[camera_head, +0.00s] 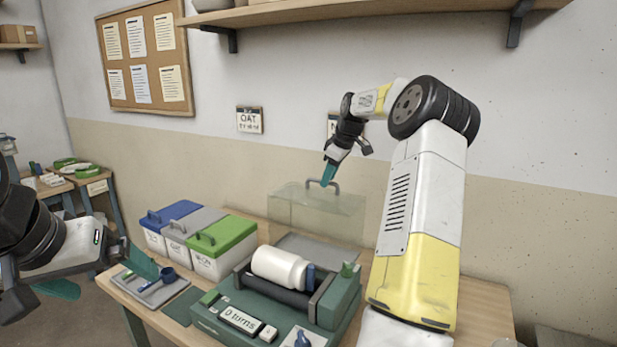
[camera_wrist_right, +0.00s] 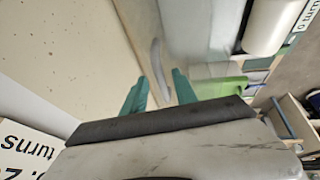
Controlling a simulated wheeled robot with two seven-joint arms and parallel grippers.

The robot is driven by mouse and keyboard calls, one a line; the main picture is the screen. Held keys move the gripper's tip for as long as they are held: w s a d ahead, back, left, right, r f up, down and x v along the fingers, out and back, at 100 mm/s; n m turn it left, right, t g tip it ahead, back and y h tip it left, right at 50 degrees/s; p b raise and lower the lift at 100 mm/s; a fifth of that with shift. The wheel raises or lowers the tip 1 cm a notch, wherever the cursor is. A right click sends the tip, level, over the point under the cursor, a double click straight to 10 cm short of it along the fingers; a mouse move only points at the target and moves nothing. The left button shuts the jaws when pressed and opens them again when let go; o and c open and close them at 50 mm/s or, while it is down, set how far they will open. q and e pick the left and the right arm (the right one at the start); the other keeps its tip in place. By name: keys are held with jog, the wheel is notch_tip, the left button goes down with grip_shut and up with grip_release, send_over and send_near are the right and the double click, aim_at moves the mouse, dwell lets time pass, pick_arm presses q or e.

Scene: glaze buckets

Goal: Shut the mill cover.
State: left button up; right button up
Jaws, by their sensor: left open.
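The mill (camera_head: 270,318) is a green machine on the table, with a white jar (camera_head: 279,268) lying on its dark rollers. Its clear cover (camera_head: 300,212) stands raised behind the rollers, with a grey handle (camera_head: 336,186) on its top edge. My right gripper (camera_head: 328,174) is at this handle. In the right wrist view, the teal fingers of my right gripper (camera_wrist_right: 160,88) are apart, and the handle (camera_wrist_right: 157,58) shows between and beyond them; I cannot tell whether they touch it. My left gripper (camera_head: 100,276) is open and empty at the left, beside the table.
Bins with blue, grey and green lids (camera_head: 222,236) stand left of the mill. A grey tray (camera_head: 152,287) with a dark blue scoop (camera_head: 168,274) lies at the table's left front. A shelf (camera_head: 370,14) hangs above. My right arm hides the table's right part.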

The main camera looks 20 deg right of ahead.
jog(key=shift+c, duration=0.2)
grip_shut()
dwell(1.2)
